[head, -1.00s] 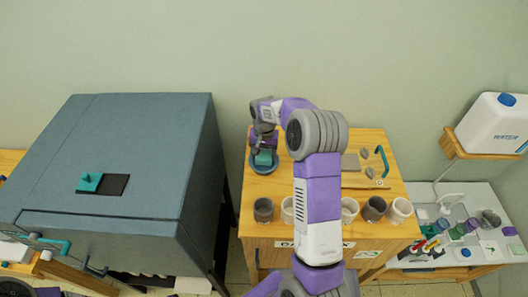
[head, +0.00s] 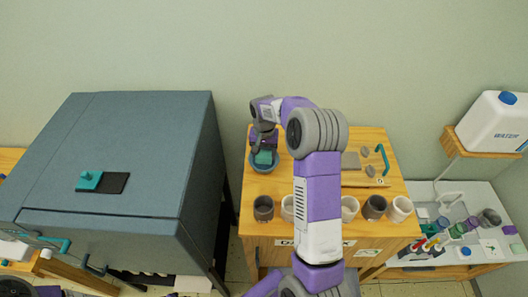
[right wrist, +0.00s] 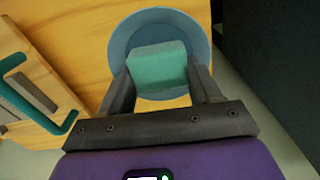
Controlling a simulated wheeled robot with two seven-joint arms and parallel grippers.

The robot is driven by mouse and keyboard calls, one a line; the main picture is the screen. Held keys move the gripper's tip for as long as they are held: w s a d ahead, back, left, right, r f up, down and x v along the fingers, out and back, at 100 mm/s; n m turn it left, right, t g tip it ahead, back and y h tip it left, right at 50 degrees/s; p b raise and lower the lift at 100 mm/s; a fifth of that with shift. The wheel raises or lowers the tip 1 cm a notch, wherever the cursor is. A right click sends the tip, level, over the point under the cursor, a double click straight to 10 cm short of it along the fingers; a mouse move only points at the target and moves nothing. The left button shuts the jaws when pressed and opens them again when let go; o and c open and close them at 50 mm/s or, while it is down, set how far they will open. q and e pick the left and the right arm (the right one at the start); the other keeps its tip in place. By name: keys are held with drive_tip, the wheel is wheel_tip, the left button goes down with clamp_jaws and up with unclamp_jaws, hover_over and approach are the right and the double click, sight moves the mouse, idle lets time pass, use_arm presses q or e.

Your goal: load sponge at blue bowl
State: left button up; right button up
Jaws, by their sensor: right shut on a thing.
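The blue bowl (head: 259,166) stands at the back left of the wooden cabinet top. It also shows in the right wrist view (right wrist: 192,32). The teal sponge (right wrist: 158,68) is at the bowl, between the fingers of my right gripper (right wrist: 160,88). In the head view the sponge (head: 264,157) shows just under my right gripper (head: 262,148), in front of the bowl's inside. My right gripper is shut on the sponge. I cannot tell whether the sponge touches the bowl's bottom. My left gripper is not in view.
Several cups (head: 263,208) stand along the cabinet's front edge. A board with a teal handle (head: 383,159) lies at the right of the top. A large grey-blue box-like unit (head: 125,160) stands close on the left. A white sink counter (head: 450,215) is at the right.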

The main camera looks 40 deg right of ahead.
sight(264, 153)
drive_tip(key=shift+f, duration=0.45)
idle(1.1)
drive_tip(key=shift+r+p, duration=2.25)
drive_tip(key=shift+r, duration=1.35)
